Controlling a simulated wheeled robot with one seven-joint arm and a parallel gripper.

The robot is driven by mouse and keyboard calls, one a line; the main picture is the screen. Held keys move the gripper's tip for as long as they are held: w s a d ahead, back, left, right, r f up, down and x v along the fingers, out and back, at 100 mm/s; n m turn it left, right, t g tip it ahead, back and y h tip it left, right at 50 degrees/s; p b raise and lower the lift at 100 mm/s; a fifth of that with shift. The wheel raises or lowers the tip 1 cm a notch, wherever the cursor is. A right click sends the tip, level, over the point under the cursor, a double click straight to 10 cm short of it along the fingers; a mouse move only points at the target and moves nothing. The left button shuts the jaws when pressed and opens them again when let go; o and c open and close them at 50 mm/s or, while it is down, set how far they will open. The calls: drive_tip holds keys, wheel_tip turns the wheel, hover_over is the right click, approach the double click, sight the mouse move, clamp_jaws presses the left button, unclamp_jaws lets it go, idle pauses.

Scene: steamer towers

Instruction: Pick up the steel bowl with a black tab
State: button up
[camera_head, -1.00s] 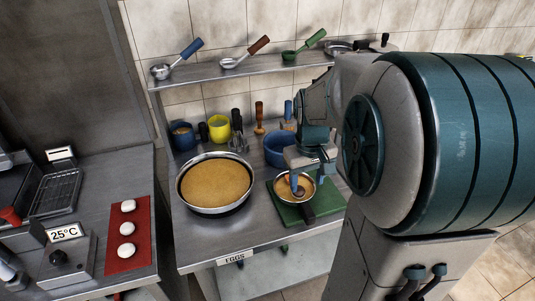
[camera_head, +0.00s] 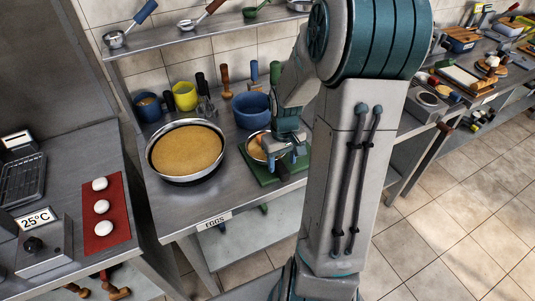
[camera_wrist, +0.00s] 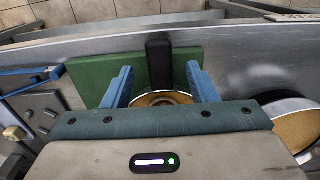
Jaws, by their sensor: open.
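The steel bowl (camera_head: 256,144) holds something tan and stands on a green board (camera_head: 262,178) on the steel counter. Its black tab (camera_head: 283,172) points toward the counter's front edge. In the wrist view the bowl's rim (camera_wrist: 160,94) shows low between the fingers, and the black tab (camera_wrist: 159,62) stretches away between the fingertips. My gripper (camera_wrist: 160,70) is open, one blue finger on each side, with no visible contact. In the head view my gripper (camera_head: 273,160) is over the bowl and hides part of it.
A large pan (camera_head: 187,122) with tan contents stands left of the bowl. A blue pot (camera_head: 250,112) is close behind my gripper. A yellow cup (camera_head: 185,97), a blue cup (camera_head: 149,108) and utensils line the back. A shelf (camera_head: 200,33) hangs above.

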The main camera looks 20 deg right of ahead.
sight(281, 166)
drive_tip(key=shift+w+f, duration=0.15)
drive_tip(key=shift+f, duration=2.1)
clamp_jaws()
drive_tip(key=shift+r, duration=0.1)
